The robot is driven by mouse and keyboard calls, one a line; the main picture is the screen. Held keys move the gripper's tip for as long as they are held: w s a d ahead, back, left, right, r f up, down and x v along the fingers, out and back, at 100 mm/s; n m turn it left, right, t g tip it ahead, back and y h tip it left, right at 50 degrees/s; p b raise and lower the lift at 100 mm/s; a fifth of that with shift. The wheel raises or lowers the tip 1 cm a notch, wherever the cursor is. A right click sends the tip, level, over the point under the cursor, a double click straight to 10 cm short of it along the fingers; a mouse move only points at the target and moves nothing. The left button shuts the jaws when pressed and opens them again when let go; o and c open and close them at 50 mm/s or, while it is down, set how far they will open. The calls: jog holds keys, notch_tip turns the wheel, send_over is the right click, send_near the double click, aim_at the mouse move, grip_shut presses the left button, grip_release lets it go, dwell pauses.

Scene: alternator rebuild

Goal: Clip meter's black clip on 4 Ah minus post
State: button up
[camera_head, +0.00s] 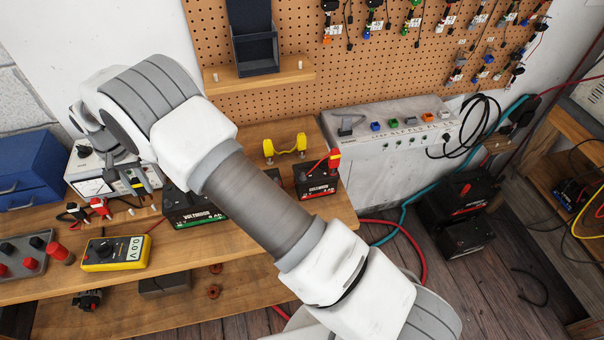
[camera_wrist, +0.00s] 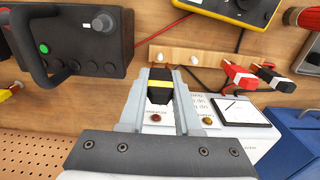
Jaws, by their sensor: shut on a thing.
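My gripper (camera_wrist: 161,74) is shut on the meter's black clip (camera_wrist: 160,92), which has a yellow band. In the head view, my gripper (camera_head: 134,178) is at the left, above the bench's back and in front of a white meter box. The 4 Ah battery (camera_head: 317,184), black with a red label, stands at the bench's right end, far right of my gripper. A red clip with a yellow band (camera_head: 335,160) sits at its right post. The yellow meter (camera_head: 118,253) reads 0.0 V.
The larger green-label battery (camera_head: 181,209) stands between my gripper and the 4 Ah battery, partly behind my arm. Its top and handle (camera_wrist: 75,40) show in the wrist view. A yellow link (camera_head: 284,149) stands behind. Red (camera_wrist: 239,76) and black (camera_wrist: 276,76) clips rest near a pegged strip.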

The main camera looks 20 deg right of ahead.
notch_tip(320, 180, up, 11)
jog(key=p, duration=0.6)
jog(key=shift+r, duration=0.2)
jog(key=d+f+b, duration=0.1)
jog(key=d+b, duration=0.1)
jog(key=b, duration=0.7)
send_over(303, 173)
notch_tip(303, 173, down, 4)
jog(key=b, duration=0.2)
jog(key=shift+b, duration=0.4)
jog(key=shift+f+b, duration=0.4)
jog(key=shift+f, duration=0.3)
jog(key=shift+f, duration=0.15)
jog(key=shift+f+b, duration=0.9)
jog(key=shift+f, duration=0.2)
